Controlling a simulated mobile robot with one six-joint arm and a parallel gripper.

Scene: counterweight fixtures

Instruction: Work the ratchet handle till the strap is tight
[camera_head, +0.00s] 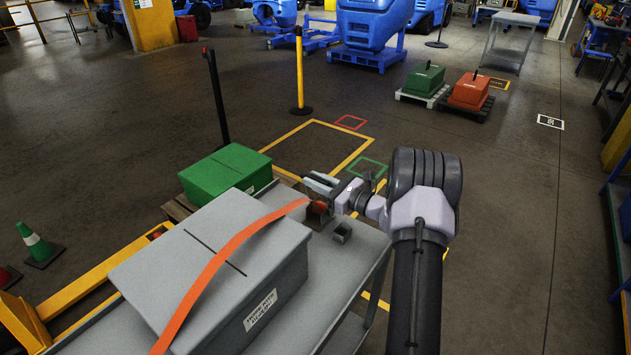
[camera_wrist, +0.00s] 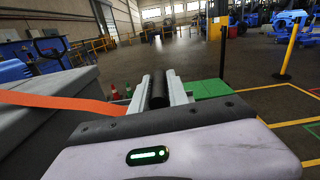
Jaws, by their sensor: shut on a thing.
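An orange strap (camera_head: 222,262) runs over a grey box (camera_head: 160,275) on a grey cart and ends at the ratchet (camera_head: 318,207) at the cart's far right side. The ratchet is small and partly hidden by my gripper (camera_head: 322,184). In the wrist view my gripper (camera_wrist: 160,92) is shut on a black cylindrical handle (camera_wrist: 159,90), which lies between its two pale fingers. The strap (camera_wrist: 60,102) shows there at the left, passing over the grey box (camera_wrist: 45,125). I cannot tell from these views how tight the strap is.
A green box (camera_head: 225,172) stands behind the cart. A dark post (camera_head: 216,95) rises near it. Open floor (camera_head: 510,220) lies to the right.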

